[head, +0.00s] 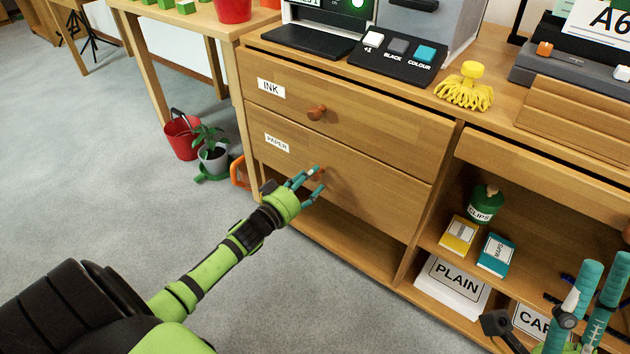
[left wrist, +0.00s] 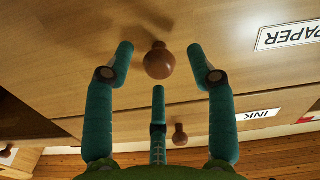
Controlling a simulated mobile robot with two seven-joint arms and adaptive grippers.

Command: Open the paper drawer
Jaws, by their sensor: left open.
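The paper drawer (head: 380,188) is the lower drawer of the wooden cabinet, with a PAPER label (head: 277,143) at its left. It looks closed. Its round wooden knob (left wrist: 158,62) shows in the left wrist view between the fingertips of my left gripper (left wrist: 160,70), with gaps at both sides. In the head view my left gripper (head: 319,178) is at the drawer front, open around the knob, which its fingers partly hide. My right gripper (head: 592,285) is at the lower right, far from the drawer; its jaw opening is unclear.
The ink drawer (head: 360,125), with its own knob (head: 316,113), is directly above. Open shelves at right hold a clips pot (head: 485,205), small boxes and a PLAIN paper stack (head: 452,287). A plant (head: 210,145) and red bucket (head: 182,137) stand left. Carpet in front is clear.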

